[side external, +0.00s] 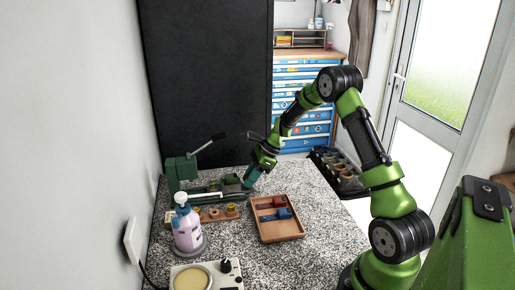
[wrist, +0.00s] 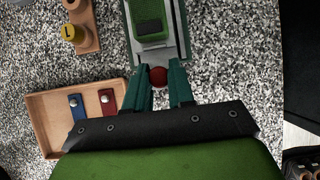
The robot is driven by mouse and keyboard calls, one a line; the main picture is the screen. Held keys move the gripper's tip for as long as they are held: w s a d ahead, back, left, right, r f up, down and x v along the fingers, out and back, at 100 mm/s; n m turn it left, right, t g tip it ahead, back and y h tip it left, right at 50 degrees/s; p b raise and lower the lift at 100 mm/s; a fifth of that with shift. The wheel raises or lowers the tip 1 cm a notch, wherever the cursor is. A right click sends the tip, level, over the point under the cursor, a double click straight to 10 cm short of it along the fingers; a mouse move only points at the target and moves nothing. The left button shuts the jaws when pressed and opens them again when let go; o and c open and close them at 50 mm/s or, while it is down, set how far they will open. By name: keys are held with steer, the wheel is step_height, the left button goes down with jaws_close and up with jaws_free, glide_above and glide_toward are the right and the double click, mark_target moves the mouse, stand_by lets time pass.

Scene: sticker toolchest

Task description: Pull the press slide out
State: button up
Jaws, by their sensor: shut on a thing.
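The green press (side external: 183,172) stands at the left of the counter with its lever raised to the right. Its slide shows in the wrist view as a green block (wrist: 151,24) on a pale metal track, with a round red knob (wrist: 158,77) at the near end. My gripper (wrist: 160,72) has its two teal fingers on either side of the knob, shut on it. In the side external view my gripper (side external: 249,180) is low at the right end of the press, and the knob is hidden there.
A wooden tray (side external: 279,237) with red and blue pieces lies in front of the press. A pump bottle (side external: 188,232) and a wooden block with yellow pegs (side external: 214,215) stand near it. A dark rack (side external: 322,163) is at the right. Speckled counter is free between tray and rack.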

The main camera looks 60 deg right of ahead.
steer(key=shift+s+d, duration=2.25)
steer(key=o, duration=0.7)
steer(key=shift+r, duration=0.15)
steer(key=shift+r, duration=2.9)
steer(key=s+a+r+n+t, duration=0.1)
steer(key=s+a+r+n, duration=0.4)
steer(key=a, duration=0.4)
steer(key=s+a+r+n+t+h, duration=0.1)
steer(key=s+a+r+n, duration=0.4)
steer(key=s+a+n, duration=0.2)
steer(key=s+a+r+n+h, duration=0.1)
steer(key=s+a+r+n, duration=0.4)
steer(key=a+n, duration=0.5)
steer(key=shift+s+a+r+n+t, duration=0.25)
steer(key=shift+s+a+n+t, duration=0.15)
steer(key=shift+s+n, duration=0.15)
